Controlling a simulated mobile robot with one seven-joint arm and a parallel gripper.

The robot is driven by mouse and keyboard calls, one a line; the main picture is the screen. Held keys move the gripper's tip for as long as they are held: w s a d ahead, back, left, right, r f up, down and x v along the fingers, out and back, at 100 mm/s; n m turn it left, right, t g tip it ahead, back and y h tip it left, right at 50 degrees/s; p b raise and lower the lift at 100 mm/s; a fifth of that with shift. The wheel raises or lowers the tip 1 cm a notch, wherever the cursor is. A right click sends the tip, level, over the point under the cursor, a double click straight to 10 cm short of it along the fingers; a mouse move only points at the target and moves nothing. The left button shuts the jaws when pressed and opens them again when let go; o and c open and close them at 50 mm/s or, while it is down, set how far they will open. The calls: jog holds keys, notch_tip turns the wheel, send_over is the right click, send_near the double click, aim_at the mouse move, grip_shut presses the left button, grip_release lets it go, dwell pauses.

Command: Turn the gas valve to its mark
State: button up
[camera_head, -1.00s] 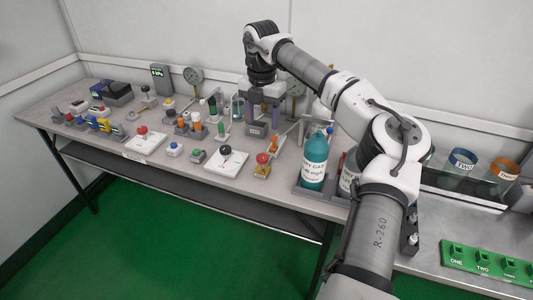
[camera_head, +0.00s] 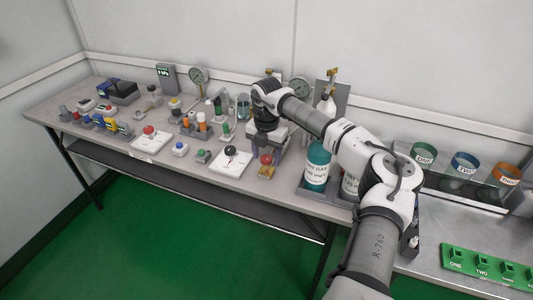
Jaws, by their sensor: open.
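My gripper (camera_head: 268,146) is open and points down over the bench's front middle, behind a red-topped knob on a yellow base (camera_head: 266,167). Its fingertips are partly hidden and small, and I see nothing held. To its left, a white plate (camera_head: 222,169) carries a black ball knob (camera_head: 230,150). Another white plate with a red knob (camera_head: 149,130) is farther left. A brass fitting (camera_head: 332,76) tops a grey panel behind my arm. I cannot tell which of these is the gas valve, and its mark is not readable.
Round gauges (camera_head: 199,76) and several small testers crowd the bench.

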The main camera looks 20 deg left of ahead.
jog(key=c, duration=1)
